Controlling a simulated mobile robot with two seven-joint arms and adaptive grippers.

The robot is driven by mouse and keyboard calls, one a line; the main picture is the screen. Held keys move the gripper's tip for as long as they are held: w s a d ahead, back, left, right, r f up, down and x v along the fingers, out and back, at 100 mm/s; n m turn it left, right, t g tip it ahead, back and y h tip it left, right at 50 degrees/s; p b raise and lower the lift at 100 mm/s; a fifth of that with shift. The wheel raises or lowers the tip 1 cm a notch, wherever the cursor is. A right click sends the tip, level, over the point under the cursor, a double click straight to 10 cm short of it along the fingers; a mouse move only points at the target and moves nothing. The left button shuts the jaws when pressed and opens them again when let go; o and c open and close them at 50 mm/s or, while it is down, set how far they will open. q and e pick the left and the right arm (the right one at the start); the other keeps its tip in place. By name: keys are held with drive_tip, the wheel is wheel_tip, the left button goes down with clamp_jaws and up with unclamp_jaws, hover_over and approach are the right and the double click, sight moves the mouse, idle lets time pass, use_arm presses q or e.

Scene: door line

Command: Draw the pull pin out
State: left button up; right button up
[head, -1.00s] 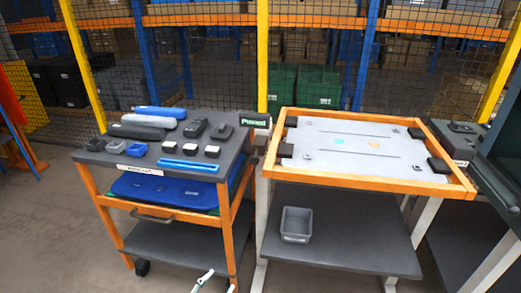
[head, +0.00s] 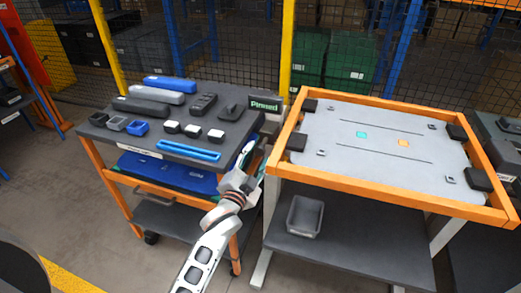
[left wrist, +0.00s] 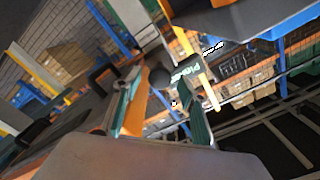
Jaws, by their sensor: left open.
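The cart (head: 95,128) and the orange-framed table (head: 402,208) stand side by side with a narrow gap. A dark sign with green lettering, apparently "Pinned" (head: 265,105), stands at the cart's right back corner; it also shows in the left wrist view (left wrist: 187,70). A dark rounded knob (left wrist: 159,78), perhaps the pull pin's, shows just beside the sign in that view. My left gripper (head: 254,158) is at the cart's right edge by the gap, open and empty. In the left wrist view its fingers (left wrist: 160,105) stand either side of the knob, which looks beyond the tips. The pin's shaft is hidden.
A grey bin (head: 305,215) sits on the table's lower shelf. Dark pads sit along the table's edges. A mesh fence runs behind. Floor is clear at front left.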

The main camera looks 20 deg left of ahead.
sight(259, 153)
use_arm(q)
drive_tip(key=shift+w, duration=1.6)
use_arm(e)
drive_tip(key=shift+w+r, duration=0.4)
use_arm(q)
drive_tip(key=shift+c, duration=0.4)
clamp_jaws()
use_arm(e)
drive_tip(key=shift+s+f, duration=0.1)
drive_tip(key=shift+f, duration=0.1)
